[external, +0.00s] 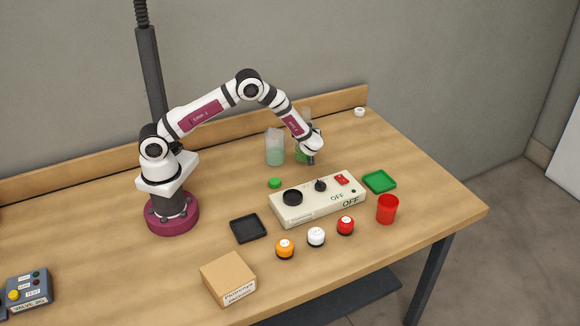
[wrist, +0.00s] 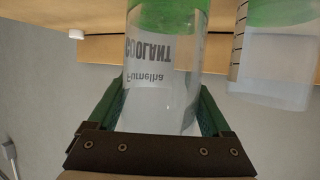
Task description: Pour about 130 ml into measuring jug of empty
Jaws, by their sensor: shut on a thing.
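My gripper (external: 311,156) is shut on a clear coolant bottle (external: 300,155) with green liquid in its lower part. In the wrist view its green fingers (wrist: 155,108) lie on both sides of the bottle (wrist: 160,75), whose label reads upside down. The bottle looks about upright; whether it touches the table is hard to tell. The clear measuring jug (external: 275,146) stands just left of it, with green liquid in its lower part. In the wrist view the jug (wrist: 272,60) is at the right, with dark graduation marks, apart from the bottle.
A control box (external: 318,200) marked OFF stands in front. A cardboard box (external: 228,278) sits at the front edge.

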